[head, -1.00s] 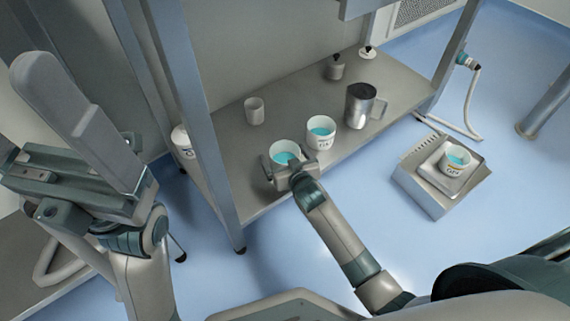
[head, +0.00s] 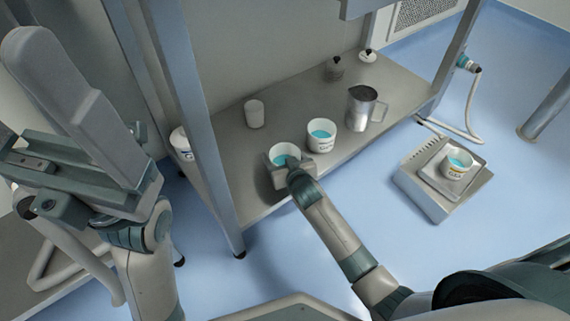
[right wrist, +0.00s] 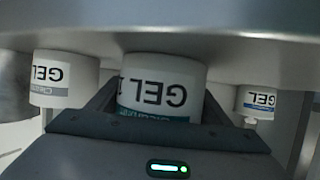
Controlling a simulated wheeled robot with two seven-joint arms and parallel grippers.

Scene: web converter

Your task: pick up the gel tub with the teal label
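The gel tub with the teal label (right wrist: 165,75) is in the middle of the right wrist view, upside down, with a teal band on its label. The fingers also show in the right wrist view (right wrist: 160,105). My left gripper (head: 75,120) is raised at the left, away from the tubs; its opening is unclear.
Another gel tub (head: 321,135) stands just right of the held one, with a metal jug (head: 361,108) beyond. A third tub (head: 457,163) sits on a scale (head: 430,190). A table post (head: 190,110) stands left.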

